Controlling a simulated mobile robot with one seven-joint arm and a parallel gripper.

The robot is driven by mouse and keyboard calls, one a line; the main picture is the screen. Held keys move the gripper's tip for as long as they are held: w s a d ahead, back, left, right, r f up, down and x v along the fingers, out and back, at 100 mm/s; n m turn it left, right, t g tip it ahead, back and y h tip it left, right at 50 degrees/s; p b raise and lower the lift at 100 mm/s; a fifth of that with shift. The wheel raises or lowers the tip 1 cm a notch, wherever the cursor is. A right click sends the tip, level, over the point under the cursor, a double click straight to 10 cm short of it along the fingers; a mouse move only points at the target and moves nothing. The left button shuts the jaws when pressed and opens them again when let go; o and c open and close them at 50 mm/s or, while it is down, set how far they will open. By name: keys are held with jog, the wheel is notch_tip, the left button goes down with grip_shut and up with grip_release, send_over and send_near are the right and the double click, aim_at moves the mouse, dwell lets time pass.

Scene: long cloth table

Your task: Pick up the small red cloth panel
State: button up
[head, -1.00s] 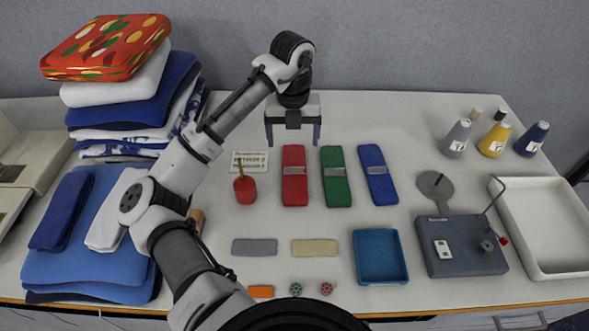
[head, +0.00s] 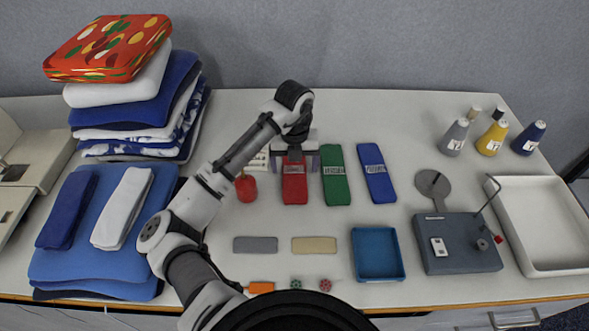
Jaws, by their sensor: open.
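The small red cloth panel (head: 295,190) is a folded strip lying on the table in the middle of the head view, with a pale label across it. My gripper (head: 294,164) is open over the far part of this panel, with one finger on each side in the picture. The gripper hides the panel's far end. I cannot tell how high the fingertips are above the table.
A green panel (head: 337,187) and a blue panel (head: 377,183) lie close to the right. A red pincushion-like object (head: 246,188) sits close to the left. A blue tray (head: 378,254), a grey strip (head: 255,244) and a beige strip (head: 314,244) lie nearer.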

jog(key=c, duration=1.1)
jog(key=shift+r, duration=0.15)
